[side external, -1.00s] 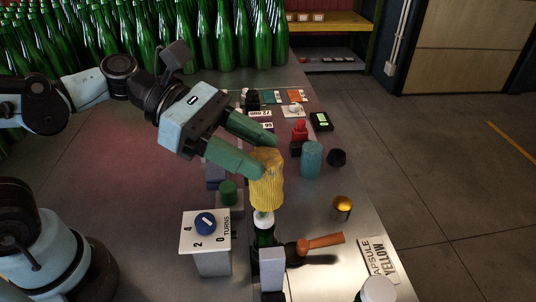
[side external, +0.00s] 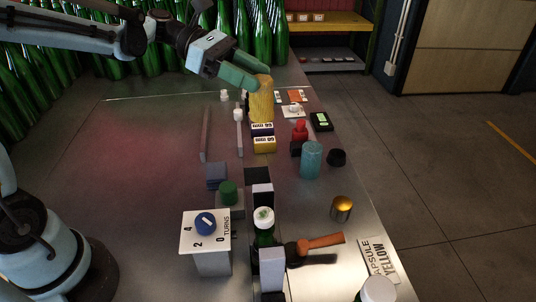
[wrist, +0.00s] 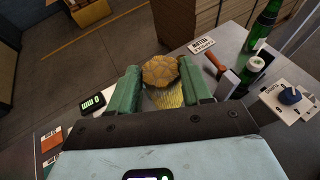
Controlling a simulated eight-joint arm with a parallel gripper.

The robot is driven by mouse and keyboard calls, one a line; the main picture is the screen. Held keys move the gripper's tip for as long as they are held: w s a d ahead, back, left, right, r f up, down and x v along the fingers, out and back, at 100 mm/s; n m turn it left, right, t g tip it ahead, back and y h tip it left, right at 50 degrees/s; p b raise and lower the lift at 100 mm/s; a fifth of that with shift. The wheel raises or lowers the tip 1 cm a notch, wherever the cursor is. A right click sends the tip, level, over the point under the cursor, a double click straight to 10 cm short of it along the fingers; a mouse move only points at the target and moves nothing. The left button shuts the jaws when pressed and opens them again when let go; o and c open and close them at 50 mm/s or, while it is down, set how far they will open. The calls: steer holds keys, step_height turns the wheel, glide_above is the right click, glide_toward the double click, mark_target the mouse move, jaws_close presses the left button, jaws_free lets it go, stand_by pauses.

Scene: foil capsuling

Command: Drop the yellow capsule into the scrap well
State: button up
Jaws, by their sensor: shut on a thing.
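The yellow capsule (side external: 261,105), a tall ribbed foil sleeve, is held upright at the far part of the bench in the side view. My gripper (side external: 260,80) has its green fingers shut on the capsule's upper end. In the wrist view the capsule's closed crown (wrist: 161,71) shows between the two fingers. The capsule's lower end overlaps the yellow and dark size blocks (side external: 263,143) in the side view; I cannot tell its height above the bench. I cannot pick out the scrap well for sure.
A green bottle with a white top (side external: 264,219) stands near a wooden-handled tool (side external: 321,242) and a turns dial (side external: 205,223). A teal cylinder (side external: 311,160) and a red-topped object (side external: 300,131) stand right of the blocks. Many green bottles (side external: 60,70) line the back left.

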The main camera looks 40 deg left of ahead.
mark_target(250, 100)
steer(key=shift+f, duration=2.85)
steer(key=o, duration=1.1)
steer(key=shift+c, duration=0.2)
steer(key=v, duration=1.2)
